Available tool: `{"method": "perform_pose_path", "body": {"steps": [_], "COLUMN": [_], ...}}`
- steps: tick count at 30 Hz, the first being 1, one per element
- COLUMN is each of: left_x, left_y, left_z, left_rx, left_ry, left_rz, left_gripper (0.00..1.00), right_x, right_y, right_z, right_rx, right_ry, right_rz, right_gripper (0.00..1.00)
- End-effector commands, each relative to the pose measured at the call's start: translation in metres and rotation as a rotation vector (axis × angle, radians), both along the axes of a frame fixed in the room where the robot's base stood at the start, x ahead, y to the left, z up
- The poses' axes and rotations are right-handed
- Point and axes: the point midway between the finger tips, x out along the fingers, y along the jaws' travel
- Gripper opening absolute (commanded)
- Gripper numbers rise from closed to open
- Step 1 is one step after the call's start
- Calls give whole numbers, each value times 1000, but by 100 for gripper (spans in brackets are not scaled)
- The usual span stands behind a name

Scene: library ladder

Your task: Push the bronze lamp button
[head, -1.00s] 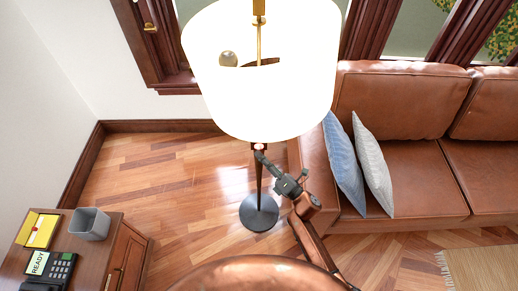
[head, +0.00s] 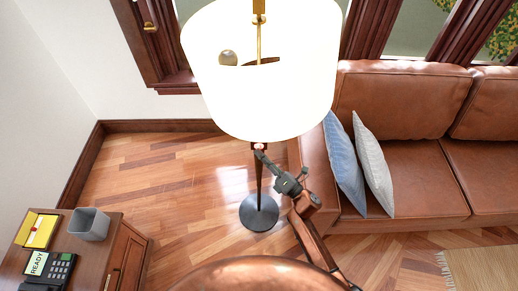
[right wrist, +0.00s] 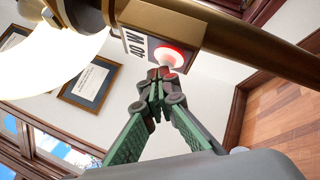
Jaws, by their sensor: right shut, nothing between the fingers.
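The lamp stands in the middle of the head view, with a large lit white shade (head: 260,75), a dark pole and a round dark base (head: 259,213) on the floor. In the right wrist view a red button (right wrist: 172,56) with a bright whitish middle sits on a bronze housing (right wrist: 180,26) on the lamp pole. My right gripper (right wrist: 161,73) is shut and empty. Its fingertips are right at the button's lower edge; I cannot tell whether they touch it. In the head view my right gripper (head: 259,154) is just below the shade, where the button is not clearly visible.
A brown leather sofa (head: 400,165) with blue and grey cushions stands right of the lamp. A wooden cabinet (head: 125,255) at the lower left bears a telephone (head: 50,265), a grey cup (head: 89,224) and a yellow box. The floor left of the lamp is clear.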

Motion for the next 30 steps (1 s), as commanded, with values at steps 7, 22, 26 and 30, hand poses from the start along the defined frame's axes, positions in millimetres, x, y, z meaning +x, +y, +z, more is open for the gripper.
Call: {"method": "perform_pose_path", "body": {"steps": [7, 22, 26, 30], "left_x": [0, -1, 0, 0], "left_y": [0, 0, 0, 0], "left_z": [-1, -2, -1, 0], "left_rx": [0, 0, 0, 0], "left_ry": [1, 1, 1, 0], "left_rz": [0, 0, 0, 0], "left_gripper": [40, 40, 40, 40], "right_x": [2, 3, -1, -7], "right_y": [0, 0, -1, -1], "right_z": [0, 0, 0, 0], "right_rx": [0, -1, 0, -1], "right_ry": [0, 1, 2, 1], "right_rz": [0, -1, -1, -1], "right_gripper": [0, 0, 0, 0]}}
